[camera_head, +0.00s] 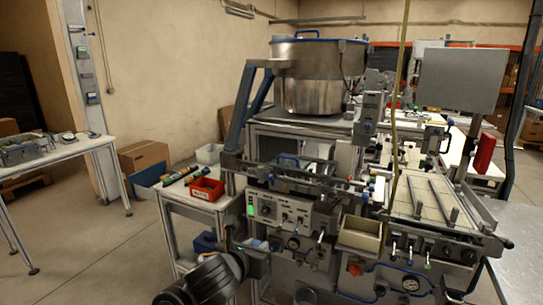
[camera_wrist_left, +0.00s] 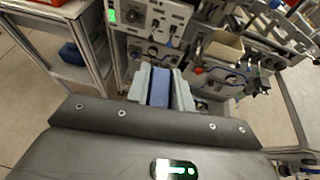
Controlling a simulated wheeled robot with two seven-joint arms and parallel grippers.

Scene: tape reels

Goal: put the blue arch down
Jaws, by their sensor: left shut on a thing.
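My left gripper (camera_head: 258,250) reaches in from the bottom of the head view, low in front of the machine's control panel. In the left wrist view its two grey fingers are closed on a blue piece (camera_wrist_left: 159,87), which I take to be the blue arch. Only a flat blue face shows between the fingers, so its arch shape cannot be made out. In the head view the held piece is too small and covered to tell clearly. My right gripper is not in view.
The machine (camera_head: 285,208) with knobs and a green light stands just beyond the gripper. A side table holds a red bin (camera_head: 206,189); a blue bin (camera_head: 205,243) sits below. A beige tray (camera_head: 360,234) is to the right. Open floor lies at left.

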